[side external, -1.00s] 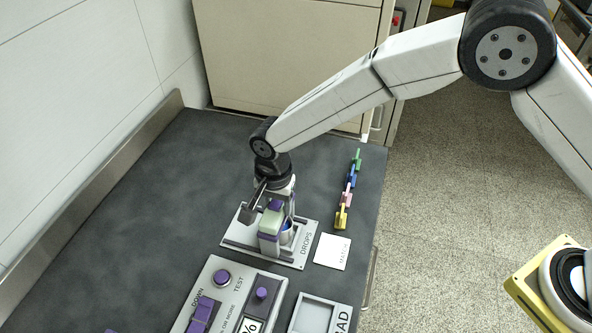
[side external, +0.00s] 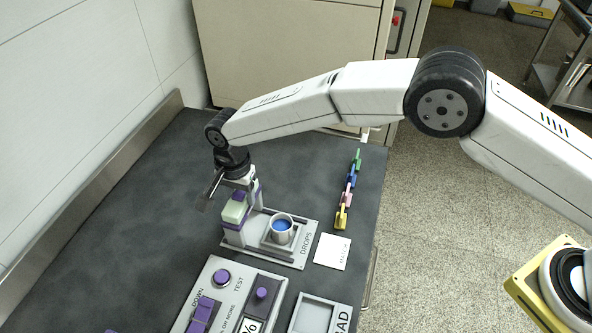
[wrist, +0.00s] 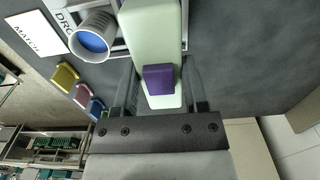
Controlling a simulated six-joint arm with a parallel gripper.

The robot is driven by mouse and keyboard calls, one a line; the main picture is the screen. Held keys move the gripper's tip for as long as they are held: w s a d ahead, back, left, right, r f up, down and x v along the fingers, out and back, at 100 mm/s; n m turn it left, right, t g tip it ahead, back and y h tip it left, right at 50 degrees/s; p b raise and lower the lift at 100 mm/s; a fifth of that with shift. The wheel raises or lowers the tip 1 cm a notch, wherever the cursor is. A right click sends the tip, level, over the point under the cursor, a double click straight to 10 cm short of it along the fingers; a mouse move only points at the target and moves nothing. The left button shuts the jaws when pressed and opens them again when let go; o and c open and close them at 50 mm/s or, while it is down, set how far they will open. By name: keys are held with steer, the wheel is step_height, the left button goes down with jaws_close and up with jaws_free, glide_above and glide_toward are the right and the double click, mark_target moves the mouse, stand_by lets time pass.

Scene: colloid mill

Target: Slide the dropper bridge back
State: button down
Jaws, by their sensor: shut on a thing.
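The dropper bridge (side external: 236,211) is a pale green block with purple parts on grey uprights. It stands at the left end of the DROPS plate (side external: 299,252). My gripper (wrist: 157,88) is shut on the bridge, with one finger on each side of the pale green top, around its purple knob (wrist: 158,79). A white cup with blue contents (side external: 281,229) stands on the plate to the right of the bridge, uncovered. The cup also shows at the upper left of the wrist view (wrist: 92,38).
A white MATCH card (side external: 332,251) lies right of the plate. A row of coloured clips (side external: 350,188) stands behind the card. A control panel (side external: 232,296) with purple buttons and a grey tray (side external: 315,316) are in front. The bench is clear at left and behind.

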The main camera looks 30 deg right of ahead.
steer(key=shift+w+a+r, duration=0.15)
steer(key=shift+w+a, duration=0.1)
steer(key=shift+c, duration=1.7)
jaws_free()
steer(key=shift+o, duration=1.1)
steer(key=shift+r, duration=3.85)
steer(key=shift+d, duration=0.1)
